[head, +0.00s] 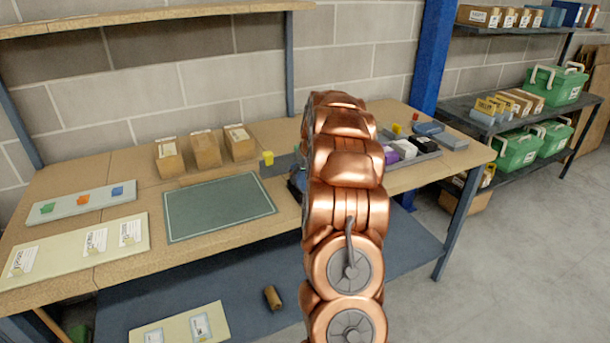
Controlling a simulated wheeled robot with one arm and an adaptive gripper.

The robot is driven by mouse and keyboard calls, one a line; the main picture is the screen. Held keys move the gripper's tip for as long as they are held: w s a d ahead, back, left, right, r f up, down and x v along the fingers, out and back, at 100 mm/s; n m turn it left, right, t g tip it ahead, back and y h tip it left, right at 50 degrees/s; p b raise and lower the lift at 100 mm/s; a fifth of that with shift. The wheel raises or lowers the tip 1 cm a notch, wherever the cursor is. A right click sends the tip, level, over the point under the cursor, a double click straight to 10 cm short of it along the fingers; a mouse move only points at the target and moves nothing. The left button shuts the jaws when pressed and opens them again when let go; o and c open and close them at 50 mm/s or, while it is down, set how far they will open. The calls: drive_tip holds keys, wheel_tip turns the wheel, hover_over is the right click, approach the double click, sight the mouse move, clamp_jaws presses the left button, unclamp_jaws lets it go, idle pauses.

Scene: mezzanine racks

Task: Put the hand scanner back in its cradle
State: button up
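I cannot pick out the hand scanner or its cradle for certain. A small yellow object (267,158) stands at a low dark grey block (278,167) at the back of the bench, just left of my copper arm. A dark, bluish object (296,187) shows partly at the arm's left edge, and I cannot tell what it is. My arm rises through the middle of the view and hides the bench behind it. My gripper is not visible, so what it holds cannot be seen.
The wooden bench (120,268) carries a green mat (218,207), three cardboard boxes (206,150), a strip with coloured blocks (80,203) and a label board (75,248). Right of my arm is a grey tray (428,154) with small items. A brown roll (272,297) lies on the lower shelf.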

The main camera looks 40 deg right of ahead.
idle(0.3)
drive_tip(key=o, duration=1.7)
drive_tip(key=v, duration=1.2)
drive_tip(key=s+a+n+g+y, duration=0.1)
drive_tip(key=s+a, duration=0.2)
drive_tip(key=a, duration=0.7)
drive_tip(key=s+a+r+n+g, duration=0.1)
drive_tip(key=s+a, duration=0.2)
drive_tip(key=a, duration=0.6)
drive_tip(key=s+a+g+y, duration=0.1)
drive_tip(key=s+a, duration=0.2)
drive_tip(key=a, duration=0.7)
drive_tip(key=s+a+f+g, duration=0.1)
drive_tip(key=s+a, duration=0.3)
drive_tip(key=s, duration=0.4)
drive_tip(key=s+a+f+n+g, duration=0.1)
drive_tip(key=s+a+f, duration=0.1)
drive_tip(key=s+a, duration=0.3)
drive_tip(key=s+a+f+g, duration=0.1)
drive_tip(key=s+a, duration=0.3)
drive_tip(key=s, duration=0.9)
drive_tip(key=shift+a+f+n+h, duration=0.15)
drive_tip(key=shift+a+f+n, duration=0.05)
drive_tip(key=shift+f, duration=0.25)
drive_tip(key=shift+a+f+n+h, duration=0.15)
drive_tip(key=shift+a+f+n, duration=0.05)
drive_tip(key=shift+f, duration=0.2)
